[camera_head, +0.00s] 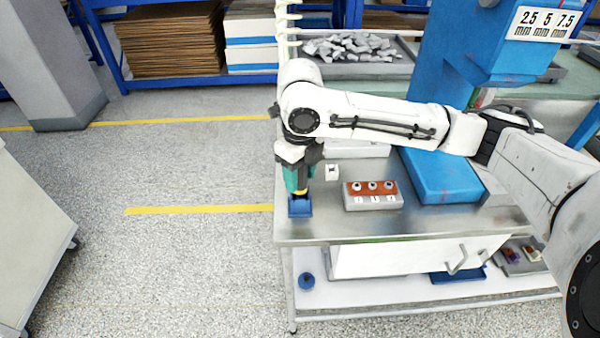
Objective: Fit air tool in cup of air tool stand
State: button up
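The air tool (292,179) is teal with a yellow lower end. It is held roughly upright at the left end of the metal bench. The air tool stand (300,209) is a small blue block near the bench's left edge, directly below the tool. The yellow end is at the top of the stand; I cannot tell how deep it sits in the cup, which is hidden. My gripper (299,166) points down and appears shut on the upper part of the air tool. Its fingers are small and partly hidden here.
A box with an orange-brown top and several round knobs (372,190) stands right of the stand. A large blue machine (445,175) stands further right. A grey tray of metal pieces (350,55) lies behind my arm.

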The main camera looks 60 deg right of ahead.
jog(key=shift+o, duration=1.1)
notch_tip(320, 180, up, 11)
jog(key=shift+f, duration=0.1)
